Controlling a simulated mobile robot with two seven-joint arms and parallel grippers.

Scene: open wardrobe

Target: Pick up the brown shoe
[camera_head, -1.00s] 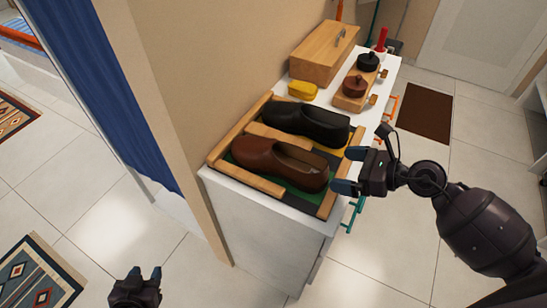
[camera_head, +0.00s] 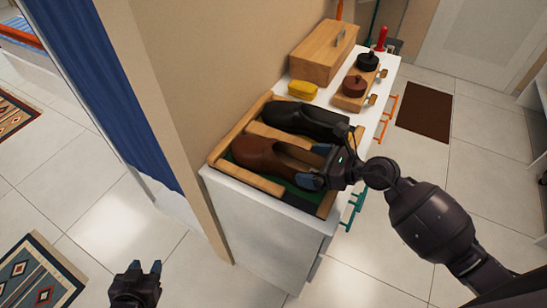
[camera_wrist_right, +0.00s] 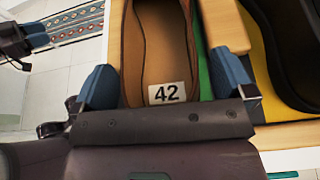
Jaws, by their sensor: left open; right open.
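The brown shoe (camera_head: 262,160) lies in a wooden-edged tray (camera_head: 252,181) on top of a white cabinet. A black shoe (camera_head: 300,118) lies behind it in the same tray. My right gripper (camera_head: 315,166) is open at the heel end of the brown shoe. In the right wrist view the brown shoe (camera_wrist_right: 162,55) shows its tan insole and a "42" label, with the blue fingertips of my right gripper (camera_wrist_right: 165,85) on either side of the heel; I cannot tell whether they touch it. My left gripper (camera_head: 137,268) is open and empty, low over the floor.
A wooden box (camera_head: 323,55), a yellow item (camera_head: 303,89), and a wooden stand (camera_head: 352,99) with brown and black round tins occupy the back of the cabinet. A wall borders the cabinet's left side. Colored handles (camera_head: 354,206) stick out on its right. The floor around is mostly clear.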

